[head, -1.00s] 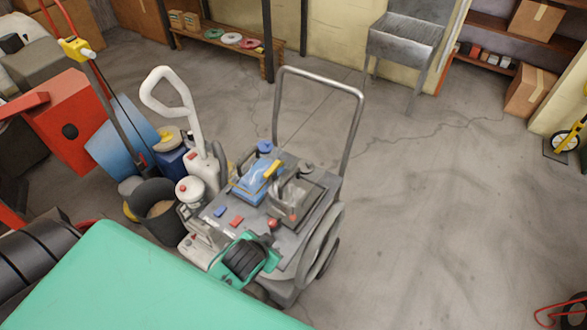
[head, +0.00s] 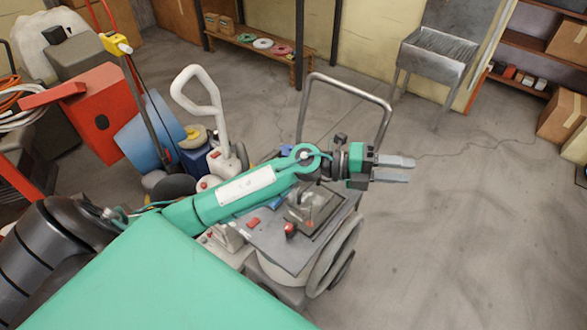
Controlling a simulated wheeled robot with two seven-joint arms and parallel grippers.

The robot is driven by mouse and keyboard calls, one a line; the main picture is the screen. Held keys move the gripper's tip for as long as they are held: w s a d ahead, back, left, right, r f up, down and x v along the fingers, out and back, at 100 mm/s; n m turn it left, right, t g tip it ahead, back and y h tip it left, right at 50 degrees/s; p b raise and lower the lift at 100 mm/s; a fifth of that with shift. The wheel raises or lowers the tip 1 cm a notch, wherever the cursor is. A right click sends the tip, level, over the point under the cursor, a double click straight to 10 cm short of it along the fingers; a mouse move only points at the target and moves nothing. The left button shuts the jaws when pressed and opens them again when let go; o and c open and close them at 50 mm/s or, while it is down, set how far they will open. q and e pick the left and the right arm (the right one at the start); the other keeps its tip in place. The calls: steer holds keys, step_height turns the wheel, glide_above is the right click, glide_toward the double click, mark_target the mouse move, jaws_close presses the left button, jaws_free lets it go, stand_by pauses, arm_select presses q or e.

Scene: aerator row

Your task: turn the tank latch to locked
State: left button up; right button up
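The grey wheeled machine (head: 270,237) stands in the middle, with a tall metal handle (head: 384,104) at its back. On its deck are a grey lidded part (head: 325,207), a red knob (head: 290,230) and a red block (head: 253,221). I cannot make out the tank latch. My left gripper (head: 411,171) is open and empty, in the air to the right of the handle, its fingers pointing right. My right gripper is not in view.
A white curved-handled device (head: 203,92), a blue drum (head: 150,133) and a red box (head: 95,117) crowd the left. A metal sink (head: 433,58) stands at the back. The floor (head: 450,230) to the right is clear.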

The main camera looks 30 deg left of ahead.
arm_select(q)
steer(key=w+a+f+m+g+y, duration=0.2)
steer(key=a+f+m+g+y, duration=0.4)
steer(key=a+f+y, duration=0.4)
steer(key=w+a+r+n+g+y, duration=0.2)
steer(key=a+y, duration=0.5)
steer(key=a, duration=1.1)
steer(key=shift+t, duration=0.3)
steer(key=f+p, duration=0.1)
steer(key=f, duration=0.5)
steer(key=f+p, duration=0.2)
steer(key=f, duration=0.4)
steer(key=shift+s+a+f, duration=0.15)
steer(key=shift+s+f, duration=0.05)
steer(key=shift+f, duration=0.15)
jaws_close()
